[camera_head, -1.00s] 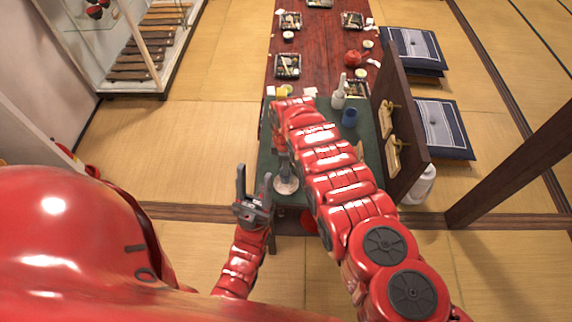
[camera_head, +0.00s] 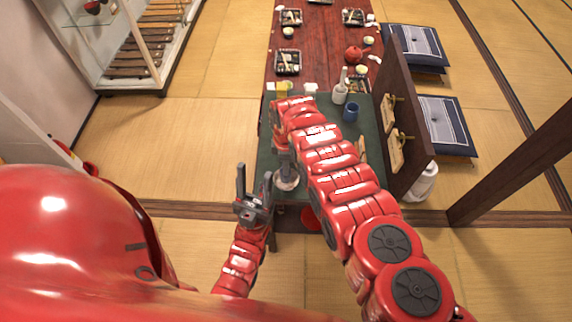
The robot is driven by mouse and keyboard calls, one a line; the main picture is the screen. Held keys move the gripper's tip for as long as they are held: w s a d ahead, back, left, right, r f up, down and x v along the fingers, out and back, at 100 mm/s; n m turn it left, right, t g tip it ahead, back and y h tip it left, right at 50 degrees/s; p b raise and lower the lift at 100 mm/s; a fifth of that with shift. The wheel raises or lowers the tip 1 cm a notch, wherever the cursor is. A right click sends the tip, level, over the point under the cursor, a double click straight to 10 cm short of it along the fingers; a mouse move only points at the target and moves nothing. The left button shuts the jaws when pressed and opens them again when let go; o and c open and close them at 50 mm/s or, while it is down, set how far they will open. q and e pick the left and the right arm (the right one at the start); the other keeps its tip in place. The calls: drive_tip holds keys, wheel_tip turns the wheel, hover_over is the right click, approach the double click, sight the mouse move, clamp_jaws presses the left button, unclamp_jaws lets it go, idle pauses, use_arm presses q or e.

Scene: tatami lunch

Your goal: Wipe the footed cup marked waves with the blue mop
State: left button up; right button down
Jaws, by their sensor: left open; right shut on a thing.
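My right arm reaches over the green end of the table. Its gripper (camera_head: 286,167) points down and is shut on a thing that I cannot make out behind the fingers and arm. A small whitish round piece (camera_head: 287,183) shows right under it, near the table's front edge; I cannot tell whether it is the footed cup. No wave mark can be read. No blue mop can be clearly made out. My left gripper (camera_head: 254,192) is open and empty, fingers pointing up, just left of the table's front left corner.
On the green surface (camera_head: 264,160) stand a white bottle (camera_head: 340,94) and a blue cup (camera_head: 351,112). A dark upright board (camera_head: 408,115) with wooden pieces borders the right side. Trays of food lie farther up the table. Floor left of the table is clear.

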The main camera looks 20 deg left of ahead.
drive_tip(key=shift+f+b, duration=0.6)
idle(0.4)
drive_tip(key=shift+w+d+f+n+b, duration=0.1)
drive_tip(key=shift+n+b, duration=0.1)
drive_tip(key=shift+n, duration=0.4)
drive_tip(key=shift+d+n+b, duration=0.1)
drive_tip(key=shift+n+b, duration=0.05)
drive_tip(key=shift+n, duration=0.45)
drive_tip(key=n+b, duration=0.2)
drive_tip(key=n, duration=0.1)
drive_tip(key=shift+d+f, duration=0.1)
drive_tip(key=shift+f, duration=0.1)
drive_tip(key=shift+r+n, duration=0.1)
drive_tip(key=shift+n, duration=0.5)
drive_tip(key=shift+r, duration=0.15)
